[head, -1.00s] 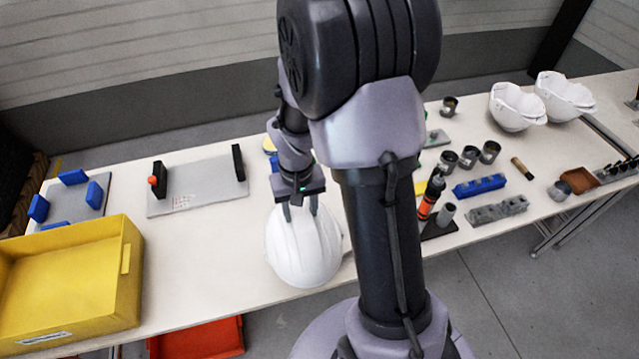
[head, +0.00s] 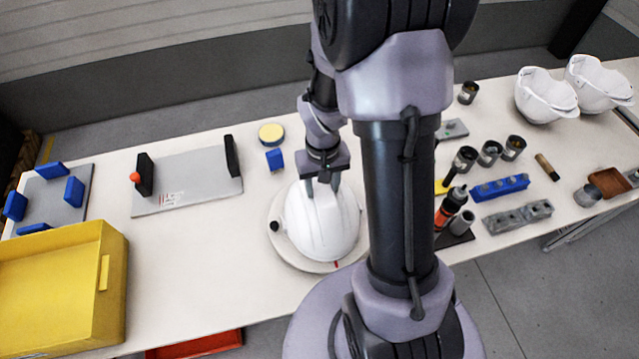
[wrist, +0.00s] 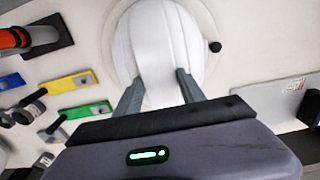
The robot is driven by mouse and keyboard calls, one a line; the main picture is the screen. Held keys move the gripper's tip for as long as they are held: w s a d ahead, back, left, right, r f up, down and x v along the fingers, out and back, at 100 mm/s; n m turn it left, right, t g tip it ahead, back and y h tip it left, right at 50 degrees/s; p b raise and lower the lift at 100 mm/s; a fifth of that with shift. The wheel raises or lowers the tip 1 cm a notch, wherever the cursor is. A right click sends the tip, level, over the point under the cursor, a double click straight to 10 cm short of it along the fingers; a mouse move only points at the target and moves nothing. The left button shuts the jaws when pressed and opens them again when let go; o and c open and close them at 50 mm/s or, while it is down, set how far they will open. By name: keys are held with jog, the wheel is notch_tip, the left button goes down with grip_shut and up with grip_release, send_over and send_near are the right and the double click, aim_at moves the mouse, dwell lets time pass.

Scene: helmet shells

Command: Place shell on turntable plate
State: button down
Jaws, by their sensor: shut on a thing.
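The white helmet shell (head: 322,228) sits within the outline of the pale round turntable plate (head: 283,250). The plate's rim shows around the shell, with a small black knob (head: 275,226) at its left edge. I cannot tell whether the shell rests on the plate or hangs just above it. My gripper (head: 322,188) is shut on the shell's far edge. In the wrist view the two fingers of my gripper (wrist: 159,82) lie at the near edge of the shell (wrist: 165,38). Part of the plate is hidden under the shell.
A yellow bin (head: 62,285) and a grey board with black brackets (head: 187,180) stand to the left. Two white shells (head: 545,96) (head: 600,84) sit at the far right. Several cups, a blue block (head: 500,187) and an orange-banded tool (head: 450,208) lie right of my arm.

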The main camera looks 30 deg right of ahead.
jog(key=shift+w+f, duration=0.1)
jog(key=shift+w, duration=0.1)
jog(key=shift+s+f, duration=0.2)
jog(key=c, duration=0.7)
grip_release()
jog(key=shift+w, duration=0.1)
jog(key=shift+d, duration=0.1)
jog(key=shift+r, duration=0.1)
